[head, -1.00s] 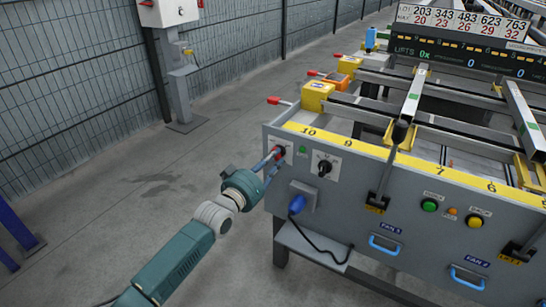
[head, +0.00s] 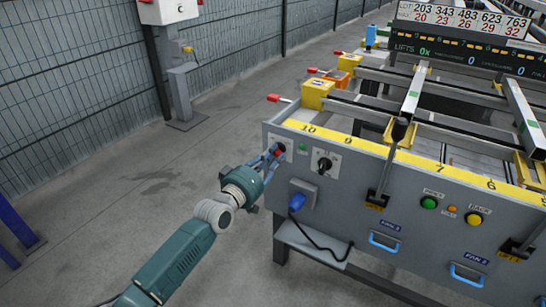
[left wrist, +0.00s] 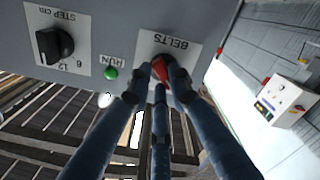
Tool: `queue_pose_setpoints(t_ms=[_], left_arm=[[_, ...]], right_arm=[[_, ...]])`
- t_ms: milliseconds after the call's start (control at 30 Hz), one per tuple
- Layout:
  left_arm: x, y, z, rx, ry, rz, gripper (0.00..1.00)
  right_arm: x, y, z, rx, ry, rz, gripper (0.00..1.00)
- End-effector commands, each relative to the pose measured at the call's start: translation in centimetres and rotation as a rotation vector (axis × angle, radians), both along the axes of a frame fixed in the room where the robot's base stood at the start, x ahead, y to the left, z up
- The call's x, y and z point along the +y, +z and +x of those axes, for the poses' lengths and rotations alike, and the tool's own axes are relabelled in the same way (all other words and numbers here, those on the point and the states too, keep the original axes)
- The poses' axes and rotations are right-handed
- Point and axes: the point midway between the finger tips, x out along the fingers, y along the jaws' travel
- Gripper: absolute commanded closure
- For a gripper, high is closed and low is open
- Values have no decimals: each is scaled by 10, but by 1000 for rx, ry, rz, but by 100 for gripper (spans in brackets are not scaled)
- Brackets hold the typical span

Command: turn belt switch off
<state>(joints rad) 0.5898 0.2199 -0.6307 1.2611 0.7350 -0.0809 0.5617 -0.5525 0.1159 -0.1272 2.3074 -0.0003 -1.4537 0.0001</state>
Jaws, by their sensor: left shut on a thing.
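The belt switch (left wrist: 161,68) is a red knob on a white plate marked BELTS, seen upside down in the left wrist view. In the head view the red knob (head: 281,149) shows at the left end of the grey panel. My left gripper (left wrist: 160,74) is shut on the knob, with its blue fingers at both sides of it. In the head view my left gripper (head: 272,158) reaches the panel from the left. The fingers hide part of the knob. My right gripper is not in view.
A green RUN lamp (left wrist: 111,73) and a black STEP knob (left wrist: 54,45) sit beside the switch. A blue plug (head: 297,202) with a black cable is below it. Levers and more buttons line the panel to the right.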

Motion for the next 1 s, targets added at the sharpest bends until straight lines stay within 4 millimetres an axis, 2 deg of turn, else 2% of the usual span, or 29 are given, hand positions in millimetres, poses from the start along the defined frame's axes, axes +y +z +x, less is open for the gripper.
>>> queue_pose_setpoints(t_ms=[200, 233, 300, 333, 733, 867, 1000], left_arm=[[0, -1, 0, 4, 0, -2, 100], [0, -1, 0, 4, 0, -2, 79], [0, -1, 0, 4, 0, -2, 65], [0, -1, 0, 4, 0, -2, 61], [3, -1, -6, 1, -1, -1, 61], [11, -2, -20, 3, 0, -2, 61], [26, -2, -44, 3, 1, -1, 61]], right_arm=[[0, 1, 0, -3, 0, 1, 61], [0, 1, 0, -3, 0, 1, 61], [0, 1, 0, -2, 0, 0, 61], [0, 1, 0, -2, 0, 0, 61], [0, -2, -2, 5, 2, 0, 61], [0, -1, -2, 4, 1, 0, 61], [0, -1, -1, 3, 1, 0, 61]])
